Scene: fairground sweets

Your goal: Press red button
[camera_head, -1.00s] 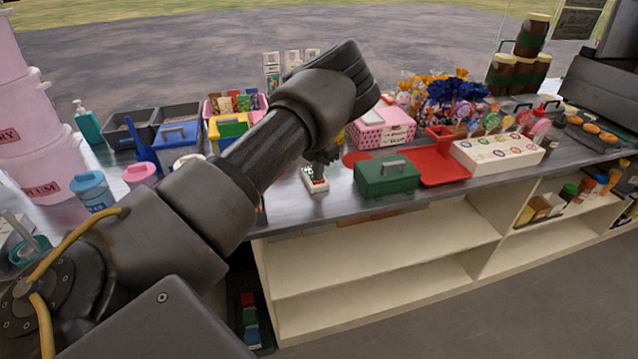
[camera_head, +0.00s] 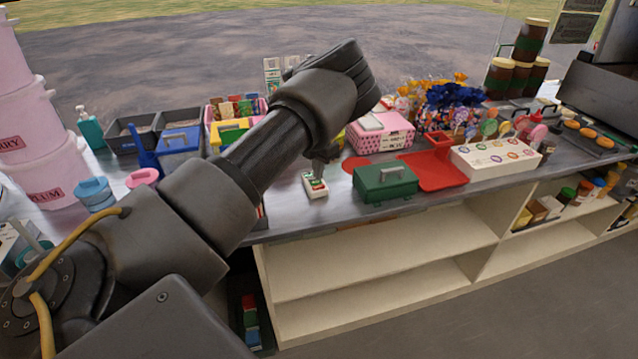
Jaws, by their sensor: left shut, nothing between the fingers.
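A small white device (camera_head: 315,186) with a green and red top lies on the metal counter, left of the green box. The red button is a tiny patch on its top, too small to make out clearly. My left gripper (camera_head: 319,168) shows only as a small dark tip below the forearm, just above and behind the device's far end. The arm hides most of the gripper. It is shut with nothing in it, and I cannot tell whether it touches the device. My right gripper is not in view.
A green box (camera_head: 387,182) with a handle stands right of the device, with a red tray (camera_head: 436,172) beyond it. A pink box (camera_head: 384,138) stands behind. Tubs and bins line the counter's left. The counter's front edge (camera_head: 345,210) is close to the device.

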